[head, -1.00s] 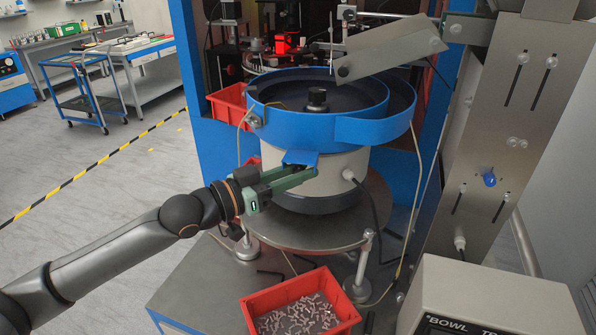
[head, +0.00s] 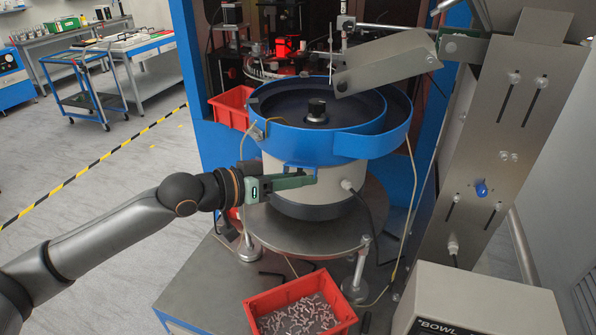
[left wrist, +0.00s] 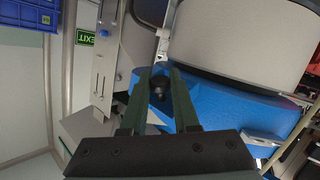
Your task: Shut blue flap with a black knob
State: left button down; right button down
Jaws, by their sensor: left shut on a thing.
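The blue flap (head: 301,168) shows as a thin strip under the bowl's blue rim in the head view, mostly hidden by my left gripper. My left gripper (head: 312,178) is in front of the pale drum below the rim. In the left wrist view its two green fingers (left wrist: 160,85) are shut on the black knob (left wrist: 157,84), with blue surface just behind. There I cannot clearly separate the flap from the bowl's blue wall. The knob is hidden in the head view. I cannot tell whether the flap is fully flush. My right gripper is not in view.
The blue feeder bowl (head: 350,145) stands on a round metal plate (head: 300,238). A red bin (head: 262,308) of small metal parts is in front, and another red bin (head: 228,106) sits behind left. A cable (head: 362,203) hangs from the drum. A grey control box (head: 480,300) stands front right.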

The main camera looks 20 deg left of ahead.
aim_at(317, 166)
pick_arm(q)
jog(key=shift+w+r+n+g, duration=0.1)
jog(key=shift+r+n+g, duration=0.65)
jog(key=shift+g, duration=0.25)
jog(key=n+g, duration=0.1)
jog(key=r+g, duration=0.1)
jog(key=shift+w+r+n+g+y, duration=0.2)
jog(key=shift+w+n+g+y, duration=0.1)
jog(key=shift+n+y, duration=0.1)
jog(key=g, duration=0.1)
jog(key=r+n+g, duration=0.1)
jog(key=shift+w+g, duration=0.3)
jog(key=shift+w, duration=0.1)
jog(key=shift+w+a+r+n+g, duration=0.1)
jog(key=shift+w+r+n+g, duration=0.1)
jog(key=shift+n+g, duration=0.3)
jog(key=shift+w+r+n+g, duration=0.15)
jog(key=shift+w+n+g, duration=0.1)
jog(key=shift+g, duration=0.35)
jog(key=c, duration=0.7)
grip_release()
jog(key=shift+o, duration=0.2)
jog(key=shift+a, duration=0.1)
